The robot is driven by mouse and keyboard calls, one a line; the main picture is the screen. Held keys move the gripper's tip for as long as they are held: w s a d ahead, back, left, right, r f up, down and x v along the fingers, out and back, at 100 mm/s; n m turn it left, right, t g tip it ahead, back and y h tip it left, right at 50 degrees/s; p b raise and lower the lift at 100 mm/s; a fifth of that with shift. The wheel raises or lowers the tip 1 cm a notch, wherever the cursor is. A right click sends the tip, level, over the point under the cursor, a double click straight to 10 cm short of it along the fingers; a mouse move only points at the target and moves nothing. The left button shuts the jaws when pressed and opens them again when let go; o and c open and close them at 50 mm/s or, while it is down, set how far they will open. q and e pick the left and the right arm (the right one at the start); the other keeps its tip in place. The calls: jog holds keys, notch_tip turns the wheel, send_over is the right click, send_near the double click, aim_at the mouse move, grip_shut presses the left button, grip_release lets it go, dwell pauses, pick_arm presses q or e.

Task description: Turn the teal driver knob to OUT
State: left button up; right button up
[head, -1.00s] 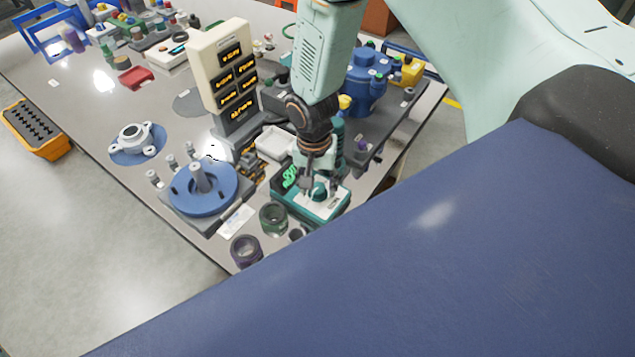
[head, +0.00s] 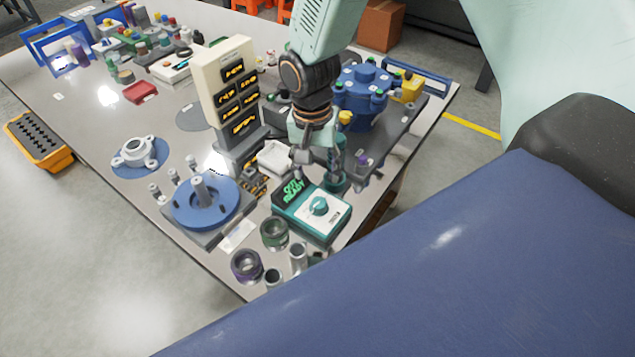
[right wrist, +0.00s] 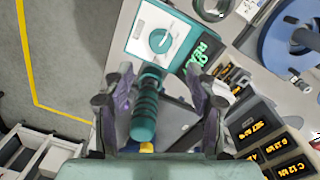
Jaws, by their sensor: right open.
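The teal driver knob (head: 319,205) sits on the white face of a teal control box (head: 298,226) near the table's front edge. Its light pointer mark is too small to read against the labels. The box's green display (head: 291,190) appears to read "OUT" above "READY". In the right wrist view the knob (right wrist: 160,40) is beyond the fingertips. My right gripper (right wrist: 158,90) is open, with a teal ridged cylinder (right wrist: 145,112) showing between its fingers; I cannot tell whether they touch it. In the head view my right gripper (head: 316,168) is behind the box, clear of the knob. My left gripper is not in view.
A cream display panel (head: 224,80) stands left of my right arm. A blue round fixture (head: 210,212) and dark rings (head: 247,265) lie left of the box. A blue housing (head: 360,90) stands behind. Bare table shows at the left.

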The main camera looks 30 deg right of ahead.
jog(key=shift+r, duration=0.95)
jog(key=shift+o, duration=0.9)
jog(key=shift+w, duration=0.1)
jog(key=shift+w, duration=0.1)
